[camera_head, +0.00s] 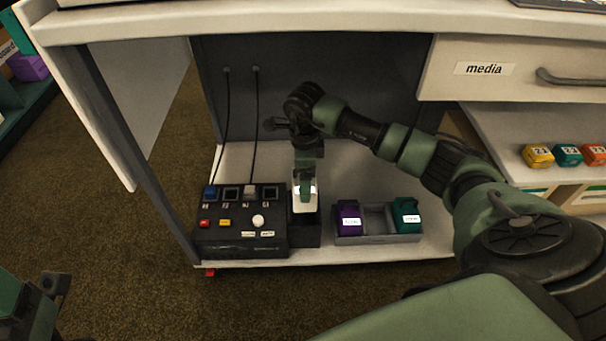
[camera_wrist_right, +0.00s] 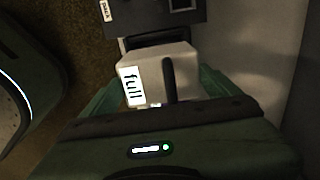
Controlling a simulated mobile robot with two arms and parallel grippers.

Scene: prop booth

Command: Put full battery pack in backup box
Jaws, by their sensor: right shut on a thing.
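A white battery pack (camera_head: 305,197) is between the fingers of my right gripper (camera_head: 305,184), which is shut on it. In the right wrist view the pack (camera_wrist_right: 152,62) carries a "full" label, and the green fingers (camera_wrist_right: 160,88) flank it. The pack is upright over a small dark open box (camera_head: 305,234) beside the charger; how deep it sits in the box cannot be told. A dark divided tray (camera_head: 377,240) holds a purple pack (camera_head: 348,217) on the left and a teal pack (camera_head: 406,215) on the right; its middle compartment is empty. My left gripper (camera_head: 52,288) is at the lower left, its jaws unclear.
A black charger (camera_head: 240,238) with slots, buttons and a white knob stands left of the small box. Two cables (camera_head: 256,120) hang behind it. The desk top (camera_head: 330,22) overhangs the shelf, and a "media" drawer (camera_head: 510,75) is at right. Coloured packs (camera_head: 567,155) sit far right.

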